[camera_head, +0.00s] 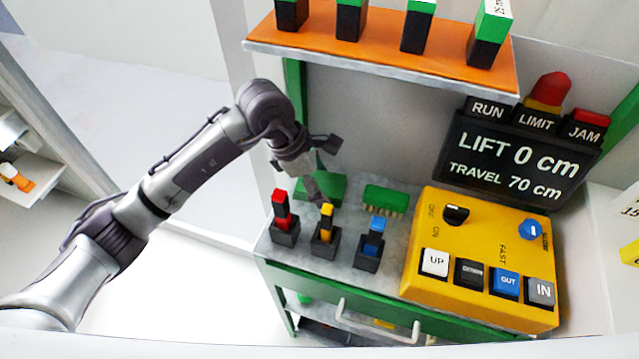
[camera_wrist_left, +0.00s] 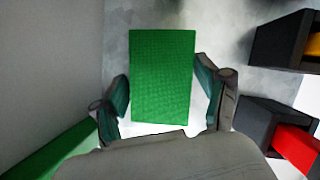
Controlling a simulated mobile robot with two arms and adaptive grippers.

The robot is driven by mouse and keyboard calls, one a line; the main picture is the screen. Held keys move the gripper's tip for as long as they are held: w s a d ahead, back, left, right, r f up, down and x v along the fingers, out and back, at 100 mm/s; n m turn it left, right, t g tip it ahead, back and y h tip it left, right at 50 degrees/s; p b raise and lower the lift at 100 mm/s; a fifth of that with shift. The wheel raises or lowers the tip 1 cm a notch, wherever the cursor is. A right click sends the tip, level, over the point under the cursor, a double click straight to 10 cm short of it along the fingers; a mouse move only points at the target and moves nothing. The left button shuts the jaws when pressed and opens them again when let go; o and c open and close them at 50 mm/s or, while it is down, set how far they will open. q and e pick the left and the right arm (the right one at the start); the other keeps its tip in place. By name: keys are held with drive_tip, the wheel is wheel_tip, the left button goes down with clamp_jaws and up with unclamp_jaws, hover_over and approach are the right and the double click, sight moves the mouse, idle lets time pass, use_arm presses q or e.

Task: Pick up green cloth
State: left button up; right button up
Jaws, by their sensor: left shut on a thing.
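The green cloth (camera_head: 328,187) is a flat, textured rectangle at the left back of the grey bench top, partly hidden by my left gripper in the head view. It shows whole above the palm in the left wrist view (camera_wrist_left: 163,75). My left gripper (camera_head: 317,187) reaches down over it from the left. In the wrist view its two fingers (camera_wrist_left: 168,100) stand on either side of the cloth's near part, and it is shut on the cloth. Whether the cloth is clear of the bench top I cannot tell. My right gripper is not in view.
A green brush (camera_head: 385,199) lies right of the cloth. A yellow control box (camera_head: 478,265) and a display (camera_head: 515,165) are further right. An orange shelf (camera_head: 380,50) hangs above.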

sight(319, 182)
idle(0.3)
use_arm(q)
drive_tip(key=shift+r, duration=0.1)
drive_tip(key=c, duration=0.3)
drive_tip(key=shift+r, duration=0.35)
wheel_tip(319, 182, up, 2)
drive_tip(key=shift+b, duration=0.55)
drive_tip(key=shift+a+r, duration=0.1)
drive_tip(key=shift+a, duration=0.55)
drive_tip(key=a+b, duration=0.1)
drive_tip(key=a, duration=0.4)
drive_tip(key=s+a+b, duration=0.1)
drive_tip(key=a, duration=0.5)
drive_tip(key=a+b, duration=0.2)
drive_tip(key=a, duration=0.3)
drive_tip(key=shift+s+a+r, duration=0.15)
drive_tip(key=shift+s+a, duration=0.1)
drive_tip(key=shift+a, duration=0.1)
